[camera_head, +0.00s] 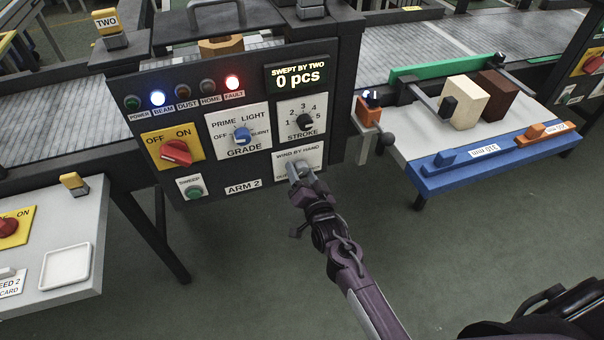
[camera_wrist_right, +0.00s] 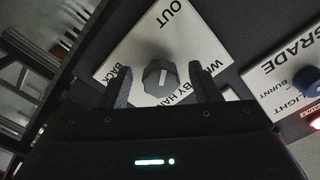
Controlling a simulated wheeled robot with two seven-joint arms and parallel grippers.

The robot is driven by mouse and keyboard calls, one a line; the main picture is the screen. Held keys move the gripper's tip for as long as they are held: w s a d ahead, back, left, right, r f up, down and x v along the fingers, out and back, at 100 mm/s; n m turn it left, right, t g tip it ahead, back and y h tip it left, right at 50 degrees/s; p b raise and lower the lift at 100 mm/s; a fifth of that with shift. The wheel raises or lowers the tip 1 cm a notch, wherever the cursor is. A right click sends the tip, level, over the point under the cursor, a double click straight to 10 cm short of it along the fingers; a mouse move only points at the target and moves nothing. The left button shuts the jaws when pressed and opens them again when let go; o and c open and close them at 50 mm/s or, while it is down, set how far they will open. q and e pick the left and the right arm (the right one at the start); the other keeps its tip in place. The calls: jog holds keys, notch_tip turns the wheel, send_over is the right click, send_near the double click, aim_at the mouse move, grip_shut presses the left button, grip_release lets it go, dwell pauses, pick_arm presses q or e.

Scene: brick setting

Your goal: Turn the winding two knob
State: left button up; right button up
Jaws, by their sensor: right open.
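The winding knob of the panel marked ARM 2 is a dark grey faceted knob (camera_wrist_right: 158,78) with a white pointer line. It sits on a white plate (camera_wrist_right: 125,45) lettered WIND BY HAND, OUT and BACK. In the head view the plate (camera_head: 311,155) is at the panel's lower right, and my right gripper (camera_head: 297,171) covers most of the knob. In the right wrist view my right gripper (camera_wrist_right: 160,84) is open, with one finger on each side of the knob and visible gaps. Whether the fingertips reach past the knob's face is unclear. My left gripper is not in view.
Close by on the panel are the STROKE knob (camera_head: 305,121), blue GRADE knob (camera_head: 241,135), red OFF/ON switch (camera_head: 175,152) and green SWEEP button (camera_head: 194,191). The display (camera_head: 297,77) reads 0 pcs. A blue-edged table (camera_head: 490,165) with blocks stands right.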

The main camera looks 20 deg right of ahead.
jog(key=s, duration=0.7)
jog(key=shift+s+d, duration=0.15)
jog(key=shift+s, duration=0.25)
dwell(0.6)
jog(key=s+a+f+n+g+p, duration=0.1)
jog(key=s+f+n+g, duration=0.3)
jog(key=f, duration=0.6)
jog(key=s+f+g+y, duration=0.1)
jog(key=s+f+g, duration=0.1)
jog(key=s+f, duration=0.55)
jog(key=s+a+f+n+g+p, duration=0.1)
jog(key=s+f+n+g, duration=0.2)
jog(key=f, duration=0.8)
jog(key=s+d+f+n+g, duration=0.1)
jog(key=s+f, duration=0.3)
jog(key=s, duration=0.5)
jog(key=s+d+f+n+g+h, duration=0.1)
jog(key=s+d+f+g, duration=0.3)
jog(key=s, duration=0.5)
jog(key=s+d+f+n+g, duration=0.1)
jog(key=s+d+f+g, duration=0.1)
jog(key=s+f, duration=0.3)
jog(key=s+g+p, duration=0.1)
jog(key=s, duration=0.3)
jog(key=shift+s+d+h, duration=0.3)
jog(key=shift+s+d, duration=0.05)
